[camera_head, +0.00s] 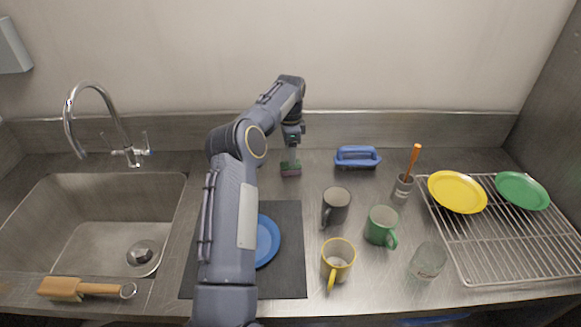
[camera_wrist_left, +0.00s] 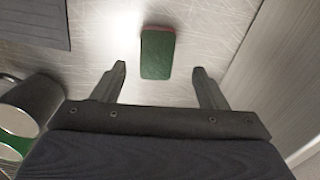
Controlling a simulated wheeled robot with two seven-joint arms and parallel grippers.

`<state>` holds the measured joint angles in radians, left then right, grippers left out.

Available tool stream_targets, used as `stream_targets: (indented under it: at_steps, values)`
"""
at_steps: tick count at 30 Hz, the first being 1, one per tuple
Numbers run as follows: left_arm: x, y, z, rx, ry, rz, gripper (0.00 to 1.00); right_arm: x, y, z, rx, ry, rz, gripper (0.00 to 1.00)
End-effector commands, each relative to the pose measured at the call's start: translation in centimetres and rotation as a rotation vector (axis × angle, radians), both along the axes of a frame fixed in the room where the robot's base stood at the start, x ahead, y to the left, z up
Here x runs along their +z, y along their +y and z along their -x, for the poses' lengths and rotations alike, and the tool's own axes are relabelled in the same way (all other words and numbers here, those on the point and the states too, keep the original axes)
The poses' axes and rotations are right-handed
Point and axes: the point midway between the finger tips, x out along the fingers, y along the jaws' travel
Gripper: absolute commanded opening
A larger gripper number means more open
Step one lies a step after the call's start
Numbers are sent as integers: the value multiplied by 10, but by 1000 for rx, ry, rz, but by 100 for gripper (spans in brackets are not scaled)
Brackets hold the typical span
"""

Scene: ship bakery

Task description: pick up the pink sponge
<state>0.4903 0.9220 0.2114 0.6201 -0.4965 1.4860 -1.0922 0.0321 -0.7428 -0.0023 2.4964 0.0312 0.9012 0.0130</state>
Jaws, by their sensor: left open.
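The pink sponge (camera_head: 291,169) lies on the steel counter near the back wall, just below my left gripper (camera_head: 291,152) in the head view. In the left wrist view the sponge (camera_wrist_left: 157,53) shows a green face and a thin pink edge along its top. It lies ahead of my left gripper (camera_wrist_left: 160,82), roughly centred between the two fingers. The fingers are open with nothing between them, and the sponge looks apart from them. My right gripper is not in view.
A blue-handled brush (camera_head: 357,156) lies right of the sponge. A dark mug (camera_head: 336,205), green mug (camera_head: 380,225) and yellow mug (camera_head: 337,260) stand nearer. A blue plate (camera_head: 267,241) lies on a dark mat (camera_head: 290,275), partly behind my arm. The sink (camera_head: 60,190) is left.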

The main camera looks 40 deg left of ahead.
Motion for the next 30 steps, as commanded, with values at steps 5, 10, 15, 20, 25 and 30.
stream_targets:
  at_steps: [5,10,15,20,25,30]
  values:
    - [-20,-2,2,0,3,3,66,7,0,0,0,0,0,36]
    - [-46,-3,2,1,1,2,66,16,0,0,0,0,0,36]
    - [-59,-4,2,0,-2,2,66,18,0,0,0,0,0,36]
    - [-59,-4,2,1,-3,1,66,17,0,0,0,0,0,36]
    - [-59,-4,2,1,-3,1,49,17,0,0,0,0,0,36]
    - [-59,-4,2,1,-3,1,27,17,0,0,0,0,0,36]
